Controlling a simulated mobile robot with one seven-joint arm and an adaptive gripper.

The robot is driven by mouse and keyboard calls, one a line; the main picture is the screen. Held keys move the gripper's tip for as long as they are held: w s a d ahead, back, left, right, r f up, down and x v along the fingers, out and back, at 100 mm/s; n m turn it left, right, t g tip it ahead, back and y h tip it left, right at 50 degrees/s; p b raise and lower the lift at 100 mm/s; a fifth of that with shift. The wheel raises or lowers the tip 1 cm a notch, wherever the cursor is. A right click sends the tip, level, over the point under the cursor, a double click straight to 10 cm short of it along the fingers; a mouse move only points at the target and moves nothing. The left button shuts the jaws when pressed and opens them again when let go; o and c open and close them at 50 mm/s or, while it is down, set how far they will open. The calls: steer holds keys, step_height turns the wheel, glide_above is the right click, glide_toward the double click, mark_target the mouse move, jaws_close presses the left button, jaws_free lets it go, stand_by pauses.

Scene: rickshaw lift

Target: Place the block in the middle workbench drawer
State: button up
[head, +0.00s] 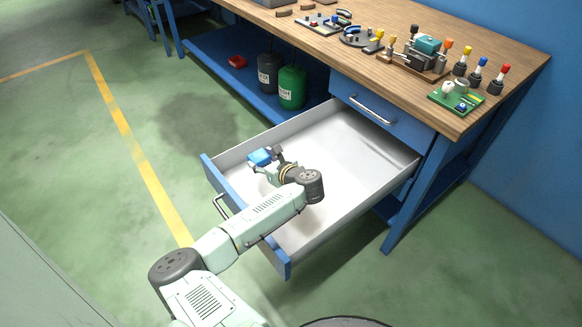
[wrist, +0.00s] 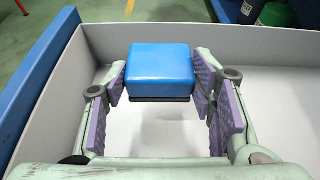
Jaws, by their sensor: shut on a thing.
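The blue block (wrist: 158,70) sits between the two purple-padded fingers of my gripper (wrist: 158,92) in the wrist view. My gripper (head: 268,162) is shut on it. In the head view the block (head: 260,157) shows at the end of my arm, over the left part of the open drawer (head: 352,152). The drawer is pulled out, with a white inside and a blue front. In the wrist view the drawer floor (wrist: 160,134) shows below the block, which appears to be held above it. The exact gap cannot be told.
A shut upper drawer (head: 384,112) is above the open one. The wooden bench top (head: 395,20) holds tools and several colored-handled items. A black can (head: 268,72) and a green can (head: 292,86) stand on the lower shelf. The drawer's right part is empty.

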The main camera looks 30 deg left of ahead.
mark_target(266, 184)
step_height(266, 184, down, 8)
steer(key=shift+r+p, duration=0.1)
steer(key=shift+p, duration=0.45)
steer(key=o, duration=1.1)
steer(key=shift+f, duration=0.2)
steer(key=shift+o, duration=0.2)
steer(key=shift+d+r, duration=0.15)
steer(key=shift+d, duration=0.05)
steer(key=b+v, duration=0.2)
steer(key=v, duration=0.9)
steer(key=shift+s+d+r, duration=0.15)
steer(key=shift+s+d, duration=0.1)
steer(key=shift+d, duration=0.05)
steer(key=shift+w, duration=0.1)
